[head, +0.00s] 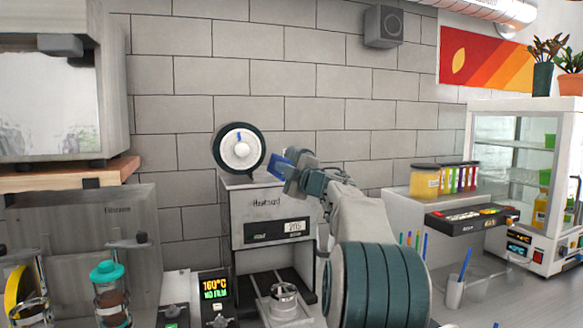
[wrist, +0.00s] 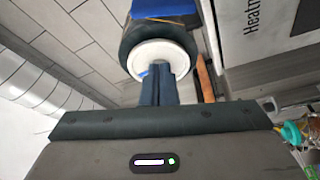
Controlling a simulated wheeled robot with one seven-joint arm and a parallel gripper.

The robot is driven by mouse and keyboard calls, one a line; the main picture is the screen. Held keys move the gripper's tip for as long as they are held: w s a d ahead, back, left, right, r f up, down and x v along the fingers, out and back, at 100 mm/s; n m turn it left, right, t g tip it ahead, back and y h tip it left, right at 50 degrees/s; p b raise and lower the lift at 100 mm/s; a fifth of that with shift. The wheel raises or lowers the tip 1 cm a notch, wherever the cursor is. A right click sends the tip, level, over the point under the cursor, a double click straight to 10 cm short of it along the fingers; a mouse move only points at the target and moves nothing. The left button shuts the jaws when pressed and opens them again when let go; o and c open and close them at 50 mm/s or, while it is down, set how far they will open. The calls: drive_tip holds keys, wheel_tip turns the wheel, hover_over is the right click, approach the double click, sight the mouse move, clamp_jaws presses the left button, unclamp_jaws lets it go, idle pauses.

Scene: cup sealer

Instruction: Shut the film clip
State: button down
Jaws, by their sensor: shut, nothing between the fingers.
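The cup sealer (head: 262,226) is a grey machine against the tiled wall. A film roll (head: 222,158) with a dark rim and a white hub face stands on top of it. A small blue part (head: 239,137), which looks like the film clip, shows on the hub; whether it is open or shut I cannot tell. My gripper (head: 278,164) is shut and empty, just right of the roll. In the wrist view my shut fingers (wrist: 160,82) point at the white hub (wrist: 178,54), and a bit of blue shows at their tips. I cannot tell whether they touch it.
A metal cup holder (head: 284,301) sits low in the sealer. A lit display (head: 214,286) and a teal-lidded jar (head: 108,290) stand to the left. A glass cabinet (head: 510,150) and a cup of pens (head: 455,289) stand to the right. The wall above the roll is clear.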

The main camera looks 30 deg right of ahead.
drive_tip(key=w+d+p, duration=0.2)
drive_tip(key=w+d, duration=0.1)
drive_tip(key=shift+w+d+f, duration=0.15)
drive_tip(key=shift+w+f, duration=0.1)
drive_tip(key=shift+f, duration=0.15)
idle(0.5)
